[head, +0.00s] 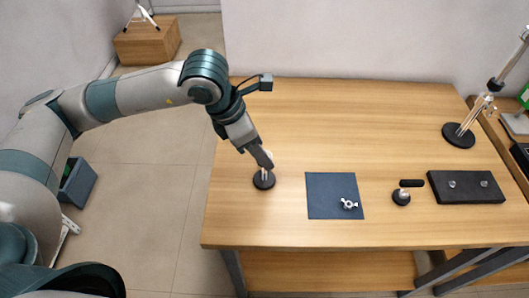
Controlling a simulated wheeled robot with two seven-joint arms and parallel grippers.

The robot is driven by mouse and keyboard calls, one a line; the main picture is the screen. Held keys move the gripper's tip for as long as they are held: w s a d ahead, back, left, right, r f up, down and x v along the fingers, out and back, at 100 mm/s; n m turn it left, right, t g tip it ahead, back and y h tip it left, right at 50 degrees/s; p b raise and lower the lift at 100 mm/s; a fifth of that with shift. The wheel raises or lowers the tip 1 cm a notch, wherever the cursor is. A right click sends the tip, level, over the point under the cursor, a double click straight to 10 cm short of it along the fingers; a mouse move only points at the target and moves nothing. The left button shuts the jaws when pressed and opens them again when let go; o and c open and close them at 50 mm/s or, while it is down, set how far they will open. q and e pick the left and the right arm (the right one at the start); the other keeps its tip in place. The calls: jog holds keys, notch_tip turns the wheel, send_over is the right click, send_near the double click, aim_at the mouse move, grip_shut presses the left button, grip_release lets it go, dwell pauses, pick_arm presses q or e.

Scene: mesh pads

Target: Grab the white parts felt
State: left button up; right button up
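A square dark blue pad (322,204) lies flat on the wooden table; I see no white felt. A small silver-white part (348,204) lies on the pad's lower right. My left gripper (265,165) points down at the table's left side, just above a small round black base (264,183). Something pale and upright shows between the fingertips and this base. I cannot tell whether the fingers touch it or how far they are apart. My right gripper is out of view.
Right of the pad stand a round black base with a dark handle (401,197) and a black block (466,187) with two silver knobs. A metal arm stand (459,134) is at the back right. The wooden table (340,120) is clear behind the pad.

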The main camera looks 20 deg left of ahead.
pick_arm(q)
jog(key=shift+c, duration=0.5)
jog(key=c, duration=1)
jog(key=shift+r, duration=0.1)
